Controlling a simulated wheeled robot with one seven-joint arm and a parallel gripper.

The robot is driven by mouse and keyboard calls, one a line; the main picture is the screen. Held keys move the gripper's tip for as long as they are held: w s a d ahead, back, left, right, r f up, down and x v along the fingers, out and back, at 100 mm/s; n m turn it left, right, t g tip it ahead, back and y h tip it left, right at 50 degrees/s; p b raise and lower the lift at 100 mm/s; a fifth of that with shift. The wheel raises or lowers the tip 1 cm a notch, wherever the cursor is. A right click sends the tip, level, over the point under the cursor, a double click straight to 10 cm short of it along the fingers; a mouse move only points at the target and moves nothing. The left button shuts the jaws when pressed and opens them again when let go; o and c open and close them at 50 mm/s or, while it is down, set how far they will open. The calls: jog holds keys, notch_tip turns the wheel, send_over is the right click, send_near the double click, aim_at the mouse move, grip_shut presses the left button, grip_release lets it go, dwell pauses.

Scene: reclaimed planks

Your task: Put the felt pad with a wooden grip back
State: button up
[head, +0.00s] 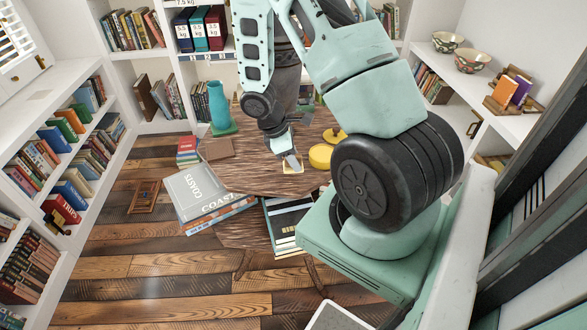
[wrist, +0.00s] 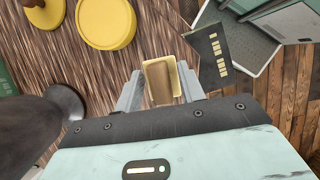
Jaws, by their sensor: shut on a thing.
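The felt pad with a wooden grip (wrist: 159,82) is between the fingers of my gripper (wrist: 160,90) in the wrist view. Its brown grip block sits on a pale yellow pad whose edge shows around it. In the head view the pad (head: 292,169) shows as a small pale edge under my gripper (head: 291,160), over the dark wooden table (head: 255,178). My gripper is shut on the grip. I cannot tell whether the pad touches the tabletop.
A yellow round piece (head: 320,156) lies right of my gripper, with another yellow one (head: 335,136) behind it. A teal vase (head: 218,106) stands at the table's back left. A book stack (head: 205,192) is at the left, and dark books (head: 287,221) are below the table edge.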

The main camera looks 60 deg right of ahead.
jog(key=shift+f, duration=1.95)
jog(key=shift+f, duration=0.15)
jog(key=o, duration=0.9)
jog(key=shift+o, duration=0.2)
